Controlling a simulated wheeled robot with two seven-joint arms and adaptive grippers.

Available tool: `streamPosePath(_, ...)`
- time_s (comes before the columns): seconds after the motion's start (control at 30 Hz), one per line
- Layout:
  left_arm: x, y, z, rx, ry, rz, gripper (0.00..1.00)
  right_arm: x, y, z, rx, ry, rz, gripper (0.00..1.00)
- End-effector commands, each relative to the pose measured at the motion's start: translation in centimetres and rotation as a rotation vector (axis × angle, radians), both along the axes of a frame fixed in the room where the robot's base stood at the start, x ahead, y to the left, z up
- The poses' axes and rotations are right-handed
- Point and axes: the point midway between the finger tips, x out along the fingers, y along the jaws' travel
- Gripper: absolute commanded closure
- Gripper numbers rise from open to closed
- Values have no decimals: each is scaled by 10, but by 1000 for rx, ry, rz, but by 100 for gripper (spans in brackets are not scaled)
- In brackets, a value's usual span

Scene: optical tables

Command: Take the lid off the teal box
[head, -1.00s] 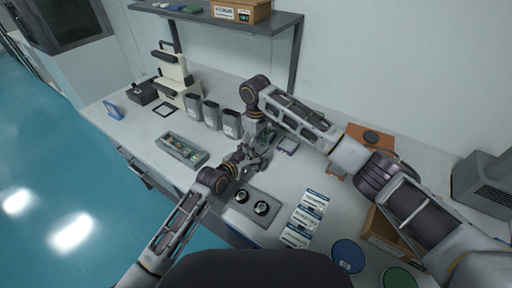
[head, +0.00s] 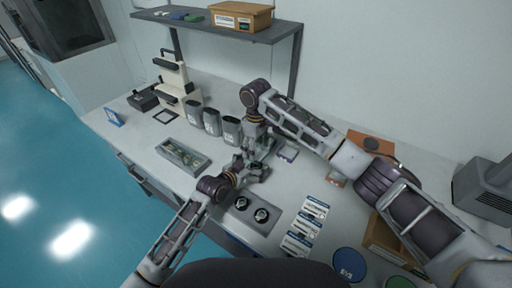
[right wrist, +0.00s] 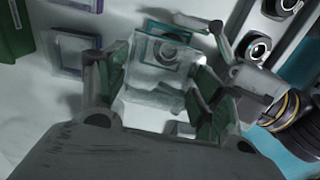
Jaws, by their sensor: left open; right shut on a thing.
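The teal box (right wrist: 168,46) shows in the right wrist view as a teal-edged square with a round part inside. A clear, pale piece (right wrist: 155,97), seemingly its lid, is between the fingers of my right gripper (right wrist: 155,92), which is shut on it. The pale piece overlaps the box in the picture; I cannot tell whether they touch. My left gripper (right wrist: 222,68) is open, close to the right side of the box. In the head view my left gripper (head: 243,168) and right gripper (head: 262,150) are close together and hide most of the box.
A purple-edged box (head: 288,153) stands just right of the grippers. A grey tray (head: 183,155) lies to the left, with several dark containers (head: 211,122) behind. A plate with two round mounts (head: 261,214) and printed cards (head: 308,225) are in front. A shelf (head: 225,27) overhangs the back.

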Motion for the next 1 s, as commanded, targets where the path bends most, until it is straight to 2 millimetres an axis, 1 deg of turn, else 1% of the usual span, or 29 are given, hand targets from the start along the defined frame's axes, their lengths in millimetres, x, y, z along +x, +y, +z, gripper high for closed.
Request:
streamPosePath(0.17, -4, 3, 3, -1, -2, 0, 9, 0, 0, -1, -1, 1, 0, 82)
streamPosePath(0.37, -15, 11, 8, 0, -2, 1, 9, 0, 0, -1, -1, 1, 0, 82)
streamPosePath(1.0, -67, 48, 33, 2, 2, 0, 9, 0, 0, -1, 0, 1, 0, 82)
